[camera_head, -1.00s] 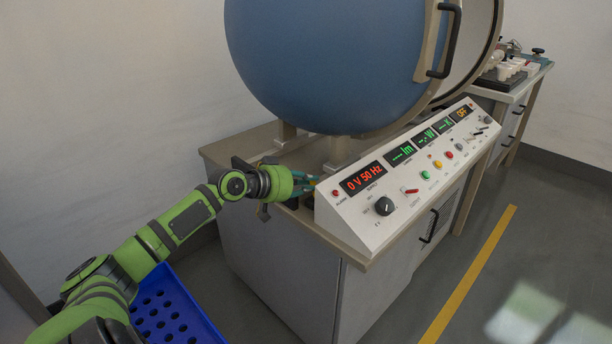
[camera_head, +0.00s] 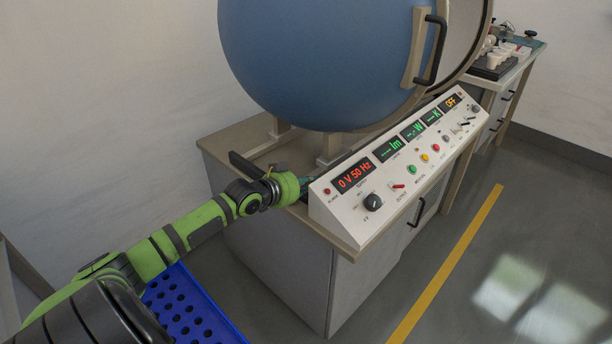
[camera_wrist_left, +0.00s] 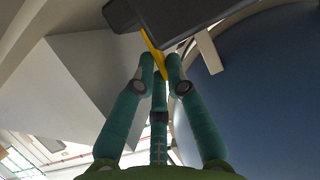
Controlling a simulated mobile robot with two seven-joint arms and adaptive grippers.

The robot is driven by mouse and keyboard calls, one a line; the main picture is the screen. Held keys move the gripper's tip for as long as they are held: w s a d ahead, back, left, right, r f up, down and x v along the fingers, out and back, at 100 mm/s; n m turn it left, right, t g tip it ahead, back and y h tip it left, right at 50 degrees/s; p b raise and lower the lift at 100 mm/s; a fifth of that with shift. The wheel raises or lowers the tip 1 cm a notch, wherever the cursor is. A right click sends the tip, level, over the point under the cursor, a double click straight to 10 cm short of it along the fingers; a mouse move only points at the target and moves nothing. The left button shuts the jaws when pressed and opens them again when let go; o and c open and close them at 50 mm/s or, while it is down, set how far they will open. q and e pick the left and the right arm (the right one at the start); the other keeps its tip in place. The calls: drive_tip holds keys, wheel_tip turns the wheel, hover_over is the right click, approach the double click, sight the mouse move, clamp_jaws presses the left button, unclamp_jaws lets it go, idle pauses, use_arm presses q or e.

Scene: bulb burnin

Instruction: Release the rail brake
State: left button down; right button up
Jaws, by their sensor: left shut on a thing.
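In the left wrist view the teal fingers of my left gripper (camera_wrist_left: 160,68) are shut around the lower end of a narrow yellow lever (camera_wrist_left: 152,46). The lever runs up beside a dark block (camera_wrist_left: 190,18), which hides its upper part. I take this lever to be the rail brake's handle, but no label shows. In the head view my left gripper (camera_head: 302,183) is at the left end of the control console, low beside the bench top. My right gripper is not in view.
The sloped white console (camera_head: 345,215) stands close to the right of my left gripper. A large blue sphere (camera_head: 310,65) is above, on the bench (camera_head: 220,147). A dark bar (camera_head: 246,165) lies behind my wrist. A blue perforated crate (camera_head: 215,325) is on the floor below my arm.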

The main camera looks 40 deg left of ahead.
use_arm(q)
drive_tip(key=shift+d, duration=0.1)
idle(0.3)
drive_tip(key=c, duration=1.2)
unclamp_jaws()
drive_tip(key=shift+c, duration=0.2)
drive_tip(key=shift+s+r, duration=0.1)
drive_tip(key=shift+s, duration=0.3)
drive_tip(key=v, duration=1.1)
drive_tip(key=shift+r, duration=0.15)
